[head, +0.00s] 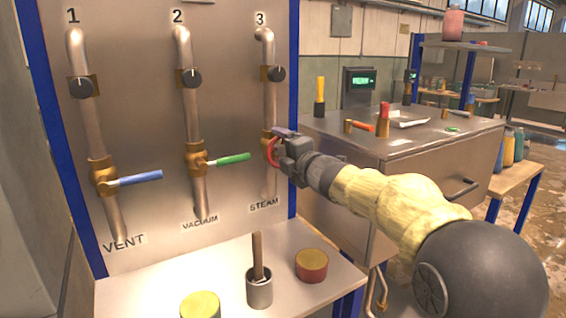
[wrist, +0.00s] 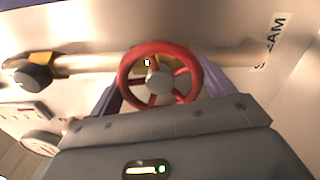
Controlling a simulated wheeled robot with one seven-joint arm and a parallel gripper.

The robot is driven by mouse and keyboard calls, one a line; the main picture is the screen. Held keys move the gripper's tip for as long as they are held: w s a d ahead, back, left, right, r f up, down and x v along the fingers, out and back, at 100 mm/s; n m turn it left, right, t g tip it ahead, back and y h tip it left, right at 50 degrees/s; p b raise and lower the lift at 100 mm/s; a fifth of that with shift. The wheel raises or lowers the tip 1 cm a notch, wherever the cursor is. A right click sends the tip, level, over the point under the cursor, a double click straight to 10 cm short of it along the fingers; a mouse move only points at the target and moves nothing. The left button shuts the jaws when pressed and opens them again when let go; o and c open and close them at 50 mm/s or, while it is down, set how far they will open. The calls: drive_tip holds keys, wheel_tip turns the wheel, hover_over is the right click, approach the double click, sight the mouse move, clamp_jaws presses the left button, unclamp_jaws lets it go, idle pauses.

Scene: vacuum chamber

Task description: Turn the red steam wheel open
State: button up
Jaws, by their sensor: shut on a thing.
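The red steam wheel (head: 271,152) is on pipe 3, above the STEAM label, partly hidden by my gripper in the head view. In the wrist view the red wheel (wrist: 126,78) shows as a spoked ring with a grey hub, mounted on the steam pipe. My gripper (head: 280,145) is at the wheel, coming from the right. In the wrist view the purple fingers of my gripper (wrist: 160,85) lie on either side of the wheel, shut on it. The fingertips are partly hidden behind the rim.
Pipe 1 has a blue lever (head: 138,179) and pipe 2 has a green lever (head: 233,159), left of the wheel. Below, a shelf (head: 130,296) holds a yellow-topped cylinder, a grey cup with a stick, and a red jar (head: 311,266). A steel bench (head: 440,150) stands at right.

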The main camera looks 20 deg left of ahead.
drive_tip(key=n+b, duration=0.2)
drive_tip(key=n, duration=0.1)
drive_tip(key=n+b, duration=0.1)
drive_tip(key=shift+f+n, duration=0.3)
drive_tip(key=n+b, duration=0.1)
drive_tip(key=n, duration=0.2)
drive_tip(key=shift+b, duration=0.4)
drive_tip(key=shift+r+n, duration=0.1)
drive_tip(key=shift+n, duration=0.3)
drive_tip(key=o, duration=0.9)
drive_tip(key=shift+r, duration=0.1)
